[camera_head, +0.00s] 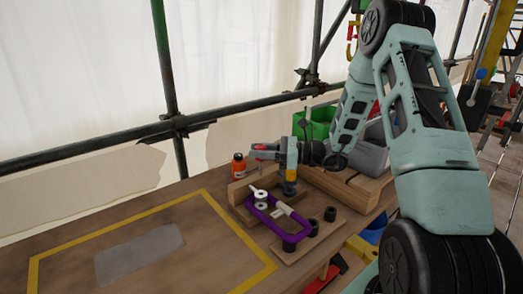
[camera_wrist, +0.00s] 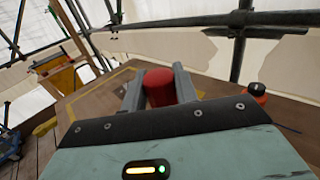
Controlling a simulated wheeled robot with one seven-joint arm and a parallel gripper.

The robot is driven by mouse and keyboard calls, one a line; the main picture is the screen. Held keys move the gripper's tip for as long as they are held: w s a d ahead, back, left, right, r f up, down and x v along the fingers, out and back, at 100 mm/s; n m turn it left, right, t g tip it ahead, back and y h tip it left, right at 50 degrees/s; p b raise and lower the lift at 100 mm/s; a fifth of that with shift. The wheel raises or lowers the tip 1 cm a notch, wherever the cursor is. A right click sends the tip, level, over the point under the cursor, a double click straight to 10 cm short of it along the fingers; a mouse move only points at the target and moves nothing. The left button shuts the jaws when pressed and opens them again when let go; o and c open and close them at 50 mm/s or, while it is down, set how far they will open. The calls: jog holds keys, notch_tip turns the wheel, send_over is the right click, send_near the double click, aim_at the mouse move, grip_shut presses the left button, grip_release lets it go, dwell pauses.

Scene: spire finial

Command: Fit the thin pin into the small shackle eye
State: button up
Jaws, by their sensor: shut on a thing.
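My gripper (camera_head: 262,152) is above the back of the workbench. In the wrist view its two fingers are closed on a red cylinder (camera_wrist: 160,87), likely the head of the pin. The rest of the held part is hidden, and no thin shank can be made out. A purple loop (camera_head: 293,238), which looks like the shackle, lies on a wooden board (camera_head: 283,254) below and in front of my gripper, apart from it. A pale ring-shaped piece (camera_head: 261,196) and a small light tag (camera_head: 283,210) show by the loop. The small eye cannot be told clearly.
Several short black cylinders, one of them here (camera_head: 330,213), stand on the board. An orange bottle (camera_head: 239,167) stands left of my gripper. Green (camera_head: 318,122) and grey (camera_head: 370,153) bins stand behind right. The yellow-outlined bench area (camera_head: 200,225) holds only a flat grey patch (camera_head: 140,255).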

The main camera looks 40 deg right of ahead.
aim_at(261, 168)
jog(key=shift+f+b, duration=2)
jog(key=shift+f, duration=0.9)
jog(key=shift+f+b, duration=1.75)
jog(key=shift+f, duration=1.65)
jog(key=o, duration=1.1)
jog(key=shift+c, duration=0.2)
jog(key=v, duration=1.2)
jog(key=shift+b, duration=0.45)
